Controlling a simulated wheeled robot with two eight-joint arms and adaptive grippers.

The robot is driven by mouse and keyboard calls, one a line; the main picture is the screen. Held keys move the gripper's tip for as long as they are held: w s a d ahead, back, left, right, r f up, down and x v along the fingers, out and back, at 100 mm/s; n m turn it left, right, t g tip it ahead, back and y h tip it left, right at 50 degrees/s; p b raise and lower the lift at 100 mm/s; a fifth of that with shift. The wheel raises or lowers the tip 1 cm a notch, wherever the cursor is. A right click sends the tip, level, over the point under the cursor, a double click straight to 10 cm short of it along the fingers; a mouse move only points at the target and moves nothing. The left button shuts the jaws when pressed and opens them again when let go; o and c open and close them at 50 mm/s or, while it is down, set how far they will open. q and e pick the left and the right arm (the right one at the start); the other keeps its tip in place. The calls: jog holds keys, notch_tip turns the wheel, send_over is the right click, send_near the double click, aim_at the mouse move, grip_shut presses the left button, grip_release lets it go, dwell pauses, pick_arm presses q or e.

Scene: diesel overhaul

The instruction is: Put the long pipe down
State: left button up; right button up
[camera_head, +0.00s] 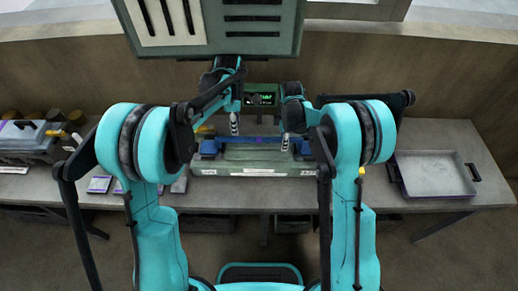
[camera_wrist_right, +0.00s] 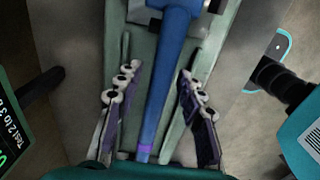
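The long pipe (camera_head: 256,139) is blue and lies level across a green bench fixture (camera_head: 250,165) in the head view. In the right wrist view the pipe (camera_wrist_right: 168,75) runs lengthwise between my right gripper's fingers, with a purple band near its lower end. My right gripper (camera_wrist_right: 160,115) has its fingers spread, with a gap on each side of the pipe. In the head view the right gripper (camera_head: 285,142) is over the pipe's right part. My left gripper (camera_head: 234,123) is at the pipe's left part; its finger gap is hidden.
A small screen with green text (camera_head: 262,99) stands behind the fixture. An empty metal tray (camera_head: 434,175) lies on the workbench at right. A grey case (camera_head: 24,138) and several jars are at far left. Small flat boxes (camera_head: 99,184) lie near the front edge.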

jog(key=shift+r, duration=0.25)
pick_arm(q)
notch_tip(320, 180, up, 2)
jog(key=shift+r, duration=0.1)
pick_arm(e)
notch_tip(320, 180, up, 12)
jog(key=shift+f, duration=0.25)
